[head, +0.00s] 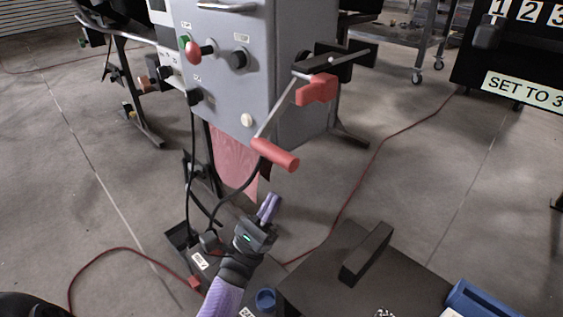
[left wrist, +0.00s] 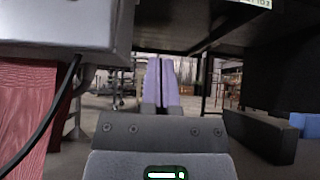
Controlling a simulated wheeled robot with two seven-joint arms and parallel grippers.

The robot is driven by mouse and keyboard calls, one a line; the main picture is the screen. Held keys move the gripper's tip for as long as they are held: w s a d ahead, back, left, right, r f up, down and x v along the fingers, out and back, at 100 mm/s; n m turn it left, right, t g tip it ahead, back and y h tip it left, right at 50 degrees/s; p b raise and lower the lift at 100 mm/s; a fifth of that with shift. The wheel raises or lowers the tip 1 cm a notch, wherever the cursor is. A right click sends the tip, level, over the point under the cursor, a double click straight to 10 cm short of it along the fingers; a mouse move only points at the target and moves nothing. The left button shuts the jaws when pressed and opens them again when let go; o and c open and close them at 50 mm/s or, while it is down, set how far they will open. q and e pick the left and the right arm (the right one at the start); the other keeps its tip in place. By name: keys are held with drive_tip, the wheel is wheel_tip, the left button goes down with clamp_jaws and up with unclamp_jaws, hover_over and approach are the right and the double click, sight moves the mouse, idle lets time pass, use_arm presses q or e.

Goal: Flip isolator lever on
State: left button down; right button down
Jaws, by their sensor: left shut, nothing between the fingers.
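A grey machine cabinet (head: 225,85) stands at the upper middle of the head view. On its right side a metal rod slopes down to a red cylindrical handle (head: 275,155), with a red block (head: 316,89) near its upper end. I cannot tell from labels which is the isolator lever. My left gripper (head: 268,207) is shut and empty, below the red handle and apart from it. Its purple fingers stand together in the left wrist view (left wrist: 162,82). My right gripper is not in view.
A red translucent curtain (head: 232,160) and black cables hang below the cabinet. A dark bench (head: 350,295) with a black block (head: 366,252) and a blue tray (head: 480,302) is at lower right. A red cable runs across the floor. A sign reads "SET TO 3" (head: 522,88).

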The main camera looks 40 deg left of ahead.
sight(280, 161)
use_arm(q)
drive_tip(key=w+r, duration=0.1)
drive_tip(key=r, duration=0.2)
drive_tip(key=w+r+p, duration=0.1)
drive_tip(key=r, duration=0.1)
drive_tip(key=w+r, duration=0.1)
drive_tip(key=r, duration=0.2)
drive_tip(key=shift+w+d+r+p, duration=0.1)
drive_tip(key=shift+r+p, duration=0.2)
drive_tip(key=shift+p, duration=0.1)
drive_tip(key=shift+s, duration=0.4)
drive_tip(key=shift+r, duration=0.1)
